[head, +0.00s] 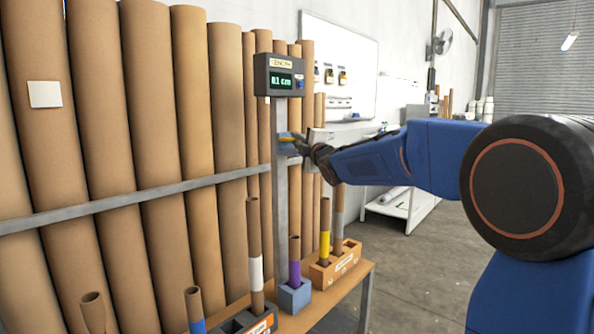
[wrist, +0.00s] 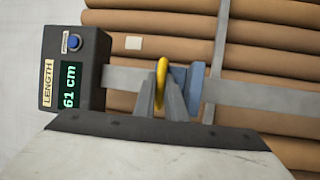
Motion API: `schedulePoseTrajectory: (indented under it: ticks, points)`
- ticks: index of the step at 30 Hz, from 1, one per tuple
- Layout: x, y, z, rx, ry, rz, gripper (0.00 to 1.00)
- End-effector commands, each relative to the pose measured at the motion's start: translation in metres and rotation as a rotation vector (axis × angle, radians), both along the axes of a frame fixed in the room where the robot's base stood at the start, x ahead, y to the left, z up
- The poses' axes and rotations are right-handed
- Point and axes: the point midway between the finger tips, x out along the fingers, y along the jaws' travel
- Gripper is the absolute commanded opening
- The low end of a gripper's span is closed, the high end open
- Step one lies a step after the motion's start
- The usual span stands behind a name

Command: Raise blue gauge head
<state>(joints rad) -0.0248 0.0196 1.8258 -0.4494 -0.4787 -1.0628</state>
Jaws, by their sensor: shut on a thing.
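The blue gauge head (head: 284,149) sits on the upright grey post (head: 280,205), some way below the display box (head: 279,75). It also shows in the wrist view (wrist: 190,85), with a yellow handle (wrist: 162,76) standing out from it. My gripper (head: 300,145) is shut on the yellow handle, its two grey fingers on either side of it in the wrist view (wrist: 163,103). The display reads 61 cm in the wrist view (wrist: 70,88). A tube with a purple band (head: 294,268) stands in a blue block (head: 294,297) below the gauge head.
Tall brown tubes (head: 145,140) lean in a row behind a grey rail (head: 130,199). A dark holder (head: 248,322) and an orange holder (head: 335,265) with banded tubes stand on the low bench. The post between gauge head and display box looks clear.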

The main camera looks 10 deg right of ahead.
Motion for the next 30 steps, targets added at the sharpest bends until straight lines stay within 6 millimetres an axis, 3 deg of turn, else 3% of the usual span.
schedulePoseTrajectory:
  ticks: [1,4,12,29,30]
  points:
    - [-0.001,0.0,0.019,-0.001,-0.008,0.0,0.0]
    - [-0.001,0.0,0.045,0.0,-0.007,0.0,0.0]
    - [0.0,0.0,0.086,0.0,-0.003,0.0,0.0]
    - [0.0,0.0,0.102,0.002,-0.007,0.002,0.0]
    - [-0.001,0.0,0.102,0.002,-0.008,0.003,0.16]
